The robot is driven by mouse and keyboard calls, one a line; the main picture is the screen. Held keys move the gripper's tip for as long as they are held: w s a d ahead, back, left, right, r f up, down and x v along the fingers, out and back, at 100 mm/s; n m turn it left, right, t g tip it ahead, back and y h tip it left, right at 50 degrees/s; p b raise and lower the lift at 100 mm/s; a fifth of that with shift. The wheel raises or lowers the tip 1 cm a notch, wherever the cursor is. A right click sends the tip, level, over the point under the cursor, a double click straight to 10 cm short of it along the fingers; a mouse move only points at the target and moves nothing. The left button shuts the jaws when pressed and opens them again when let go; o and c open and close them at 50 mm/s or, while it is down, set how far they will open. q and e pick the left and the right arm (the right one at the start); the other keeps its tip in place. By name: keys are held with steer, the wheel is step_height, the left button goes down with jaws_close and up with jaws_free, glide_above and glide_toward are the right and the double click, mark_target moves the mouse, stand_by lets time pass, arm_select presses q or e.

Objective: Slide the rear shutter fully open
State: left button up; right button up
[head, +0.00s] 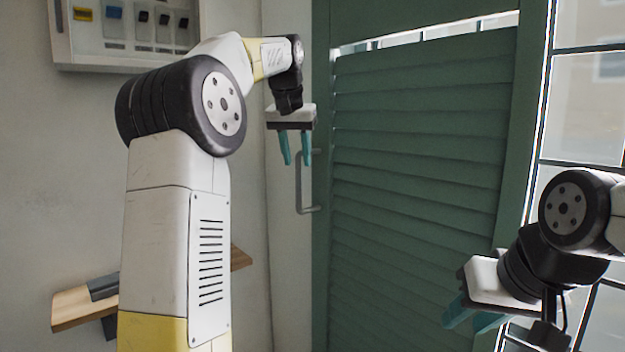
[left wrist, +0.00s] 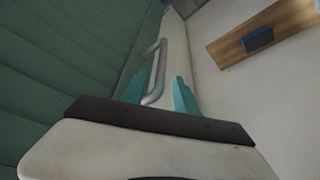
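The shutter (head: 420,150) is a green slatted panel in a green frame, with a thin bright gap along its top edge. It fills the left of the left wrist view (left wrist: 60,60). A grey bar handle (head: 299,187) stands upright at the panel's left side. My left gripper (head: 296,162) is open and empty, its teal fingers pointing down beside the handle's upper part. In the left wrist view the handle (left wrist: 161,62) shows between the two fingertips; contact cannot be told. My right gripper (head: 468,318) is open and empty, low in front of the shutter's right side.
A window with bars (head: 585,110) is at the right. A pale box with switches (head: 130,30) hangs on the wall at upper left. A wooden board (head: 85,302) with a dark bracket is on the wall at lower left and also shows in the left wrist view (left wrist: 285,30).

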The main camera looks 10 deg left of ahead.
mark_target(300, 178)
arm_select(q)
steer(key=x, duration=0.7)
steer(key=shift+f, duration=0.1)
jaws_close()
stand_by(1.2)
